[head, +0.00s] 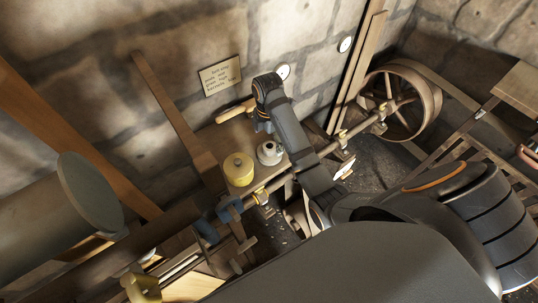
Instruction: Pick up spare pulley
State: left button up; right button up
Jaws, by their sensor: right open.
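I cannot pick out a spare pulley for certain. A large spoked wheel (402,101) stands at the upper right, at the end of a long metal shaft (357,130). A smaller wooden round part (297,216) shows low beside the shaft, largely hidden by my right arm. My right arm reaches in from the lower right across the shaft. My right gripper (262,126) is small and dark at its far end, above the wooden shelf near the wall. It is open, and I see nothing held in it. My left gripper is out of view.
A yellow lidded pot (238,169) and a pale pot (270,153) stand on the wooden shelf (215,137), with a wooden handle (235,111) behind. A note (220,76) hangs on the stone wall. Wooden beams (165,105) and a large grey cylinder (90,190) crowd the left.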

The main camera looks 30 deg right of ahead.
aim_at(269, 145)
jog(key=shift+s+d+f+b, duration=0.1)
jog(key=shift+s+f+b, duration=0.05)
jog(key=shift+f+b, duration=0.4)
jog(key=shift+s+f+b, duration=0.1)
jog(key=shift+f+b, duration=0.3)
jog(key=shift+f, duration=0.2)
notch_tip(269, 145, down, 2)
jog(key=shift+s+f+p, duration=0.1)
jog(key=shift+p, duration=0.25)
jog(key=shift+f, duration=0.25)
jog(key=c, duration=1.5)
jog(key=shift+r, duration=0.1)
jog(key=shift+c, duration=0.9)
